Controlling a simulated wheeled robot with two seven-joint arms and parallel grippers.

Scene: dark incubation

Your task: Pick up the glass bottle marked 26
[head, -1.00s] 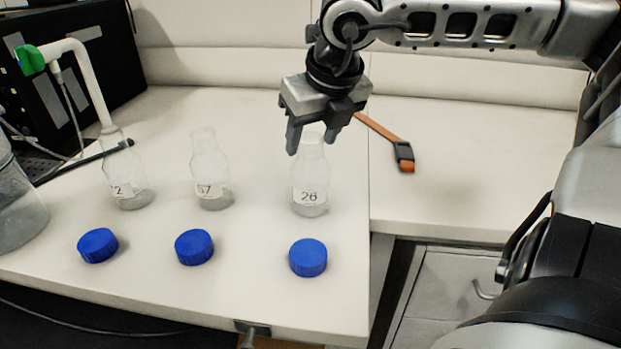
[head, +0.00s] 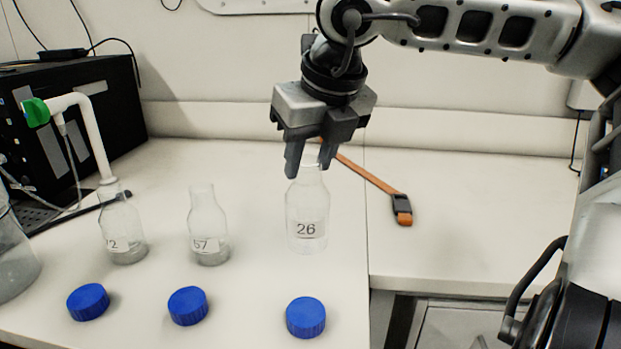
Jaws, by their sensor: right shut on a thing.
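The clear glass bottle marked 26 (head: 306,212) hangs upright below my right gripper (head: 310,168). The gripper is shut on its neck, and the fingers hide part of the neck and mouth. The bottle appears lifted a little above the white table (head: 255,285). Its label faces me. A similar bottle marked 57 (head: 208,225) stands on the table to its left. Another bottle (head: 122,230), its label partly readable as ending in 2, stands further left. My left gripper is not in view.
Blue caps lie in front of the bottles: right (head: 305,317), middle (head: 187,306), left (head: 88,301). An orange strap (head: 370,180) lies behind and right of the held bottle. A black box (head: 75,120) and a white pipe with green end (head: 95,130) stand at left.

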